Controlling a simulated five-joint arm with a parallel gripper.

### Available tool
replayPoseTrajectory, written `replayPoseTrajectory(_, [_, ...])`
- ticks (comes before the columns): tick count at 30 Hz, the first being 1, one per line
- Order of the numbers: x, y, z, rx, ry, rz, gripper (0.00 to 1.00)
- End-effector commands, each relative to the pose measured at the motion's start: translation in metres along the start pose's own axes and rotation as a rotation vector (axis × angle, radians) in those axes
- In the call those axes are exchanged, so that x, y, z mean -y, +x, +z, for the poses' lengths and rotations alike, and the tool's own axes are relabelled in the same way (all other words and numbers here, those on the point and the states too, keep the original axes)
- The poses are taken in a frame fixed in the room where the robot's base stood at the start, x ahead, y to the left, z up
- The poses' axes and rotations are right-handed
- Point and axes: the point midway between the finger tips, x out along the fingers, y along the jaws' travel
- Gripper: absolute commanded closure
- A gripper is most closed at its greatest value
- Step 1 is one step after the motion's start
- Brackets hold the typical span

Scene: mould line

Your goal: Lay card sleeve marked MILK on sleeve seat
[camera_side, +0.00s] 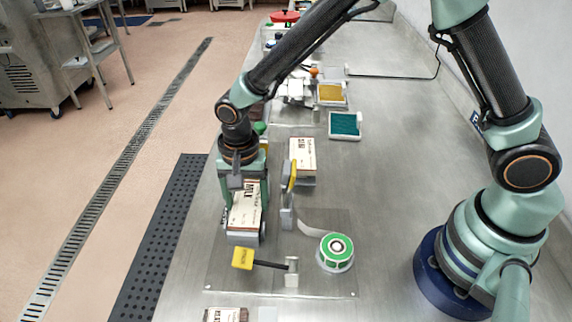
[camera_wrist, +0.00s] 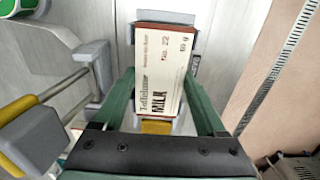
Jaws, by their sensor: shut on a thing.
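The card sleeve marked MILK (camera_side: 246,205) is cream with a red-brown edge. In the wrist view the sleeve (camera_wrist: 160,75) lies between the two green fingers, its MILK lettering facing the camera. My gripper (camera_side: 245,222) is shut on it, one finger along each long side. A pale grey block (camera_wrist: 166,17), perhaps part of the sleeve seat, shows past the sleeve's far end. The sleeve hides most of what is under it, so I cannot tell whether it touches the seat.
A yellow-tipped lever (camera_side: 243,258) stands in front of the sleeve. A yellow-handled clamp (camera_side: 291,178) is close on its right. A green label roll (camera_side: 336,249) lies farther right. Another sleeve (camera_side: 302,152) lies behind; one more (camera_side: 225,314) is at the bottom edge.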

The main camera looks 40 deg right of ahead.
Motion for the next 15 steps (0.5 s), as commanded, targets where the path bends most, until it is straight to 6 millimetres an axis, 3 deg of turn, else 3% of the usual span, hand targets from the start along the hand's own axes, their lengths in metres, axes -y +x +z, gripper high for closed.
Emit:
replayPoseTrajectory(2, [0.0, -0.0001, 0.0, 0.0, 0.0, 0.0, 0.77])
replayPoseTrajectory(3, [0.0, -0.0001, 0.0, 0.0, 0.0, 0.0, 0.19])
replayPoseTrajectory(5, [0.0, -0.0001, 0.0, 0.0, 0.0, 0.0, 0.0])
replayPoseTrajectory(15, [0.0005, -0.0057, -0.0001, 0.0, 0.0, -0.002, 0.0])
